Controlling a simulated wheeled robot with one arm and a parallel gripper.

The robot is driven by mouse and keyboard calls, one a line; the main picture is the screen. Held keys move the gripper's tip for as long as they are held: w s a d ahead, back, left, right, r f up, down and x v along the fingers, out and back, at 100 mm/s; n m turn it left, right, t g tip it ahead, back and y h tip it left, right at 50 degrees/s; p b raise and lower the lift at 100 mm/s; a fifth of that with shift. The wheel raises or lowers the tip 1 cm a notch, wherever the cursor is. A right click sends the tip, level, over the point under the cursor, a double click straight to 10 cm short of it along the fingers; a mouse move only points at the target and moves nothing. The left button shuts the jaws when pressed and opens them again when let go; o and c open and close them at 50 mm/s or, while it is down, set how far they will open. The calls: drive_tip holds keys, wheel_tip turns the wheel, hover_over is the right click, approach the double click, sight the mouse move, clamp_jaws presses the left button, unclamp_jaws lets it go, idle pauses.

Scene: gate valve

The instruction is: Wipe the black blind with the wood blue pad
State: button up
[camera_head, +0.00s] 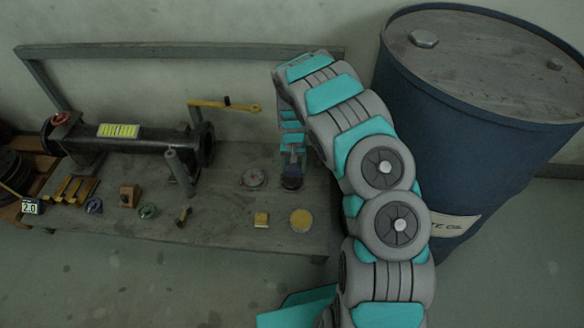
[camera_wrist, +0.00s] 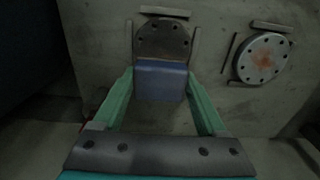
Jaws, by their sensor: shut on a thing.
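The black blind (camera_wrist: 163,36) is a dark round disc with bolt holes, lying on the bench between short raised bars. In the head view only a dark part of it (camera_head: 291,183) shows below my gripper. My gripper (camera_wrist: 161,76) is shut on the blue pad (camera_wrist: 160,84), which sits between its two green fingers. The pad overlaps the blind's near edge in the wrist view; whether it touches the disc I cannot tell. In the head view my gripper (camera_head: 292,150) points down over the blind. No wood on the pad can be made out.
A grey blind with a reddish stain (camera_wrist: 262,58) lies beside it, also in the head view (camera_head: 253,178). A dark pipe (camera_head: 140,146) stands left; a blue drum (camera_head: 465,130) stands right.

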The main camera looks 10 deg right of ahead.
drive_tip(key=shift+w+r, duration=0.15)
drive_tip(key=shift+w, duration=0.1)
drive_tip(key=shift+s+r+p, duration=0.15)
drive_tip(key=shift+r+p, duration=0.5)
drive_tip(key=shift+r, duration=3.3)
drive_tip(key=shift+r, duration=0.1)
